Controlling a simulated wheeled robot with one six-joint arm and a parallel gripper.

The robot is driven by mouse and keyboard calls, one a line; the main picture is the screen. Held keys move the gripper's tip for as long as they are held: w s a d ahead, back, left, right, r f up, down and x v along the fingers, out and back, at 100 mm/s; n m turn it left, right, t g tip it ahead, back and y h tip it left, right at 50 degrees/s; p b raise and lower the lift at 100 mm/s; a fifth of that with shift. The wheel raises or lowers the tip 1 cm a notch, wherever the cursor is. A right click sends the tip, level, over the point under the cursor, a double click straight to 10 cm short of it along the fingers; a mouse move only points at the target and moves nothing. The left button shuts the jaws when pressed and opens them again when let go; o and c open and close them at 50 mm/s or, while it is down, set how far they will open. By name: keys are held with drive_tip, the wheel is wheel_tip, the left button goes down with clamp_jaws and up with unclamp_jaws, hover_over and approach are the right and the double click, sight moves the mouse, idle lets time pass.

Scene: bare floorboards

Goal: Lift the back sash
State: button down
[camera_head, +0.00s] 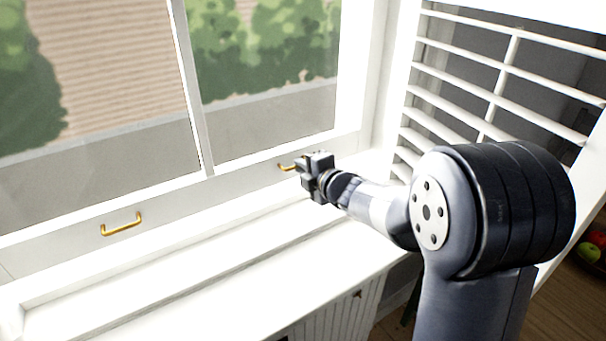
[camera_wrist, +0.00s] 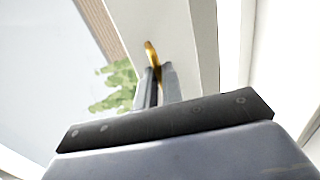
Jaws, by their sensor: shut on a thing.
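The window sash (camera_head: 60,222) is a white frame with two panes and a lower rail just above the sill. It carries two brass handles, a left one (camera_head: 121,224) and a right one (camera_head: 286,167). My gripper (camera_head: 299,164) is at the right handle, at the right end of the lower rail. In the wrist view the fingers of my gripper (camera_wrist: 157,82) are shut on the brass handle (camera_wrist: 151,52), whose upper end shows beyond the fingertips. The rest of that handle is hidden by the fingers. Nothing holds the left handle.
A white sill (camera_head: 200,262) runs below the sash and is clear. White slatted shutters (camera_head: 500,75) stand close to the right of my arm. Some fruit (camera_head: 589,251) lies at the far right edge, near the wooden floor.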

wheel_tip(320, 180, up, 2)
drive_tip(key=shift+r, duration=0.1)
drive_tip(key=c, duration=1.6)
unclamp_jaws()
drive_tip(key=shift+f, duration=0.3)
drive_tip(key=shift+o, duration=0.2)
drive_tip(key=v, duration=1)
drive_tip(key=shift+s+d+r, duration=0.15)
drive_tip(key=shift+s+d, duration=0.05)
drive_tip(key=shift+s, duration=0.1)
